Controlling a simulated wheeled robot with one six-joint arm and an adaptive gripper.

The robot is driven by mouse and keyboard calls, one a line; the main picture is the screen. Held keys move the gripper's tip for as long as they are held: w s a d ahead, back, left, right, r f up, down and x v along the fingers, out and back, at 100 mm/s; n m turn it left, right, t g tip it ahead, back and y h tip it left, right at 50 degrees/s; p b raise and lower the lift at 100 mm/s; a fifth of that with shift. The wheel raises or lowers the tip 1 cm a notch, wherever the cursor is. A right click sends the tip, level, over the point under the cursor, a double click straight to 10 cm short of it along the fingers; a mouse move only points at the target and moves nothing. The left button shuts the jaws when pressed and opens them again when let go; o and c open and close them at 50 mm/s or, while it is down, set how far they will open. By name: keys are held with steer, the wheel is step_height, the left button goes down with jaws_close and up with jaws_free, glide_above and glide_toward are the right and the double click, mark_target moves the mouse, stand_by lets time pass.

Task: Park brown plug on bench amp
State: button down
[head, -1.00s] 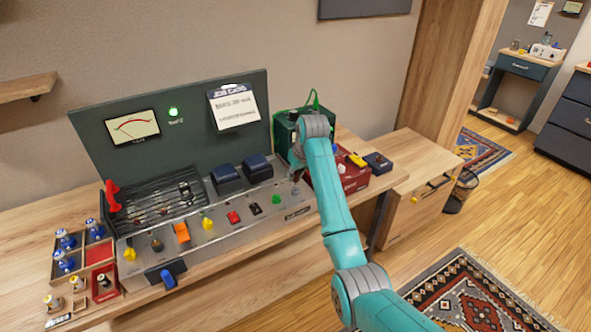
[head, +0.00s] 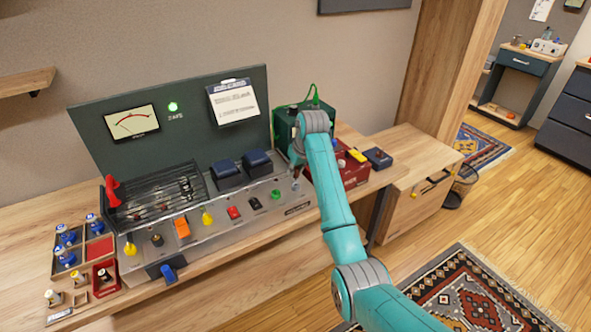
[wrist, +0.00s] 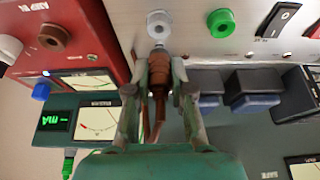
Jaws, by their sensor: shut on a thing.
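The brown plug (wrist: 158,72) sits between the fingers of my gripper (wrist: 160,80) in the wrist view, with brown lead hanging below it. My gripper is shut on it. The plug's front end is close to a whitish round socket (wrist: 160,24) on the grey panel of the bench amp (wrist: 195,45); I cannot tell if they touch. In the head view, my gripper (head: 294,168) is over the right end of the bench amp (head: 220,218), and my arm hides much of it. The plug is not clear there.
A red box (wrist: 75,22) with a brown socket (wrist: 52,37) and a blue one (wrist: 41,91) is beside my gripper. A green socket (wrist: 221,22) and a black switch (wrist: 282,18) are on the panel. Dark blue blocks (wrist: 250,90) stand close on the right.

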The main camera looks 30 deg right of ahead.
steer(key=shift+f, duration=1.7)
stand_by(1.3)
steer(key=c, duration=0.9)
jaws_free()
steer(key=shift+c, duration=0.2)
steer(key=v, duration=1.2)
